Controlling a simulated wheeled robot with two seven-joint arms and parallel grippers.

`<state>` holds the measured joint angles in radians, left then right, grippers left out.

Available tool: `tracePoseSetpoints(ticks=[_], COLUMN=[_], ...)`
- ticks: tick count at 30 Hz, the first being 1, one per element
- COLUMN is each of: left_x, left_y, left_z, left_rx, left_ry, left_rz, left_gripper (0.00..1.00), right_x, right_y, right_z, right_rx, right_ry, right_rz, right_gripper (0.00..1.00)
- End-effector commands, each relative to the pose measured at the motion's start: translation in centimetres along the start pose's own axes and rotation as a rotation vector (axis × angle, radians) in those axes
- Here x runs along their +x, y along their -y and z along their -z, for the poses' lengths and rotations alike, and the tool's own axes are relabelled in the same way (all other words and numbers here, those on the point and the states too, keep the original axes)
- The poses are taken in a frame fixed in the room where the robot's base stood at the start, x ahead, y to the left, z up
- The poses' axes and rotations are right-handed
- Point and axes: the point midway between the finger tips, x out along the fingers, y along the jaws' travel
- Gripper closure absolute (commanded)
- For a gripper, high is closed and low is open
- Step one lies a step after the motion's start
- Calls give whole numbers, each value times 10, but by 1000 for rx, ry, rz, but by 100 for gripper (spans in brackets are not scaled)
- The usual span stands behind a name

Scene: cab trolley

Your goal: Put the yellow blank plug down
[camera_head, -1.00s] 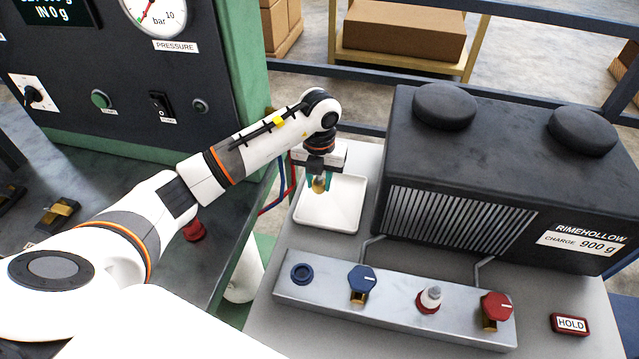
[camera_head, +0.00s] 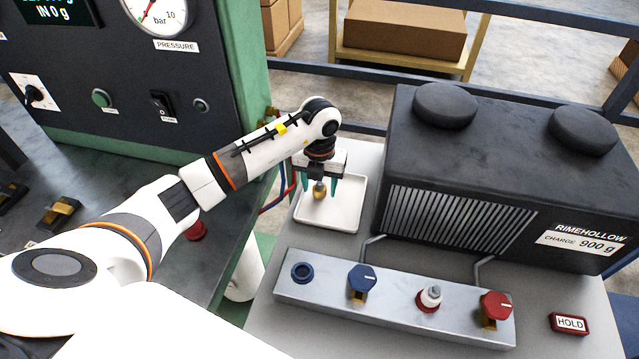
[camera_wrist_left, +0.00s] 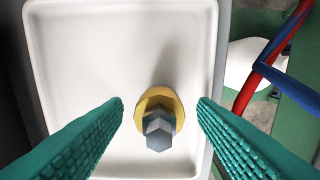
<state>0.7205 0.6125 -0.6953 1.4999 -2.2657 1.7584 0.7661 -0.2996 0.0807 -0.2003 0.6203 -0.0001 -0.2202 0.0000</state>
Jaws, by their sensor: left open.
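The yellow blank plug (camera_head: 319,190), with a grey hexagonal head, is at the white tray (camera_head: 345,211). In the left wrist view the plug (camera_wrist_left: 158,118) appears near the tray's edge, between my two teal fingers. My left gripper (camera_head: 320,187) is open around it, with a gap on each side of the plug in the left wrist view (camera_wrist_left: 160,108). The fingers point down over the tray and do not touch the plug. My right gripper is not in view.
A metal manifold block (camera_head: 395,305) with a blue valve knob (camera_head: 362,279) and a red valve knob (camera_head: 496,304) lies in front. The black Rimehollow unit (camera_head: 480,160) stands right of the tray. Red and blue hoses (camera_wrist_left: 270,75) run beside the tray.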

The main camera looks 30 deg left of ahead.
Motion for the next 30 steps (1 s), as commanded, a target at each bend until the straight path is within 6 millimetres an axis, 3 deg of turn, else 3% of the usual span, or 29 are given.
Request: tracePoseSetpoints(ticks=[16,21,30], left_x=[-102,-117,-120], left_y=[0,0,0], left_z=[1,0,0], left_rx=[0,0,0], left_ry=[-4,-2,0], left_rz=[0,1,0], left_gripper=[48,48,48], right_x=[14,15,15], right_y=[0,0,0], right_z=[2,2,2], right_rx=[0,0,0], right_ry=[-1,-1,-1], right_rz=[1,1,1], right_gripper=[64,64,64])
